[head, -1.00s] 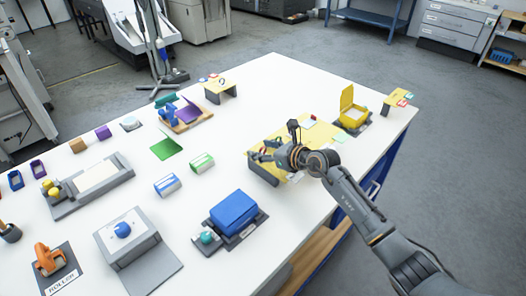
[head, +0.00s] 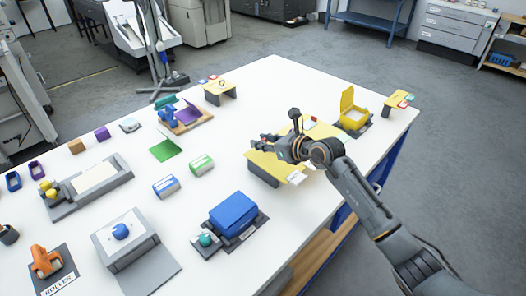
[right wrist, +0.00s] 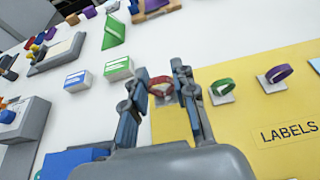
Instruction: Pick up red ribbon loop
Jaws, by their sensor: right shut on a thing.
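The red ribbon loop (right wrist: 160,86) is between the fingertips of my right gripper (right wrist: 159,88) in the right wrist view. The fingers are shut on it, one on each side, and partly hide it. In the head view my right gripper (head: 267,143) is over the left part of the yellow stand (head: 264,163). A green ribbon loop (right wrist: 222,87) and a purple ribbon loop (right wrist: 278,74) stand to the right on small white pads. I cannot tell how far the red loop is above the stand. My left gripper is not in view.
The yellow stand carries a LABELS sign (right wrist: 290,132). An open yellow box (head: 353,106) stands to its right. A blue box (head: 233,213) and blue and green label boxes (head: 201,164) are nearby.

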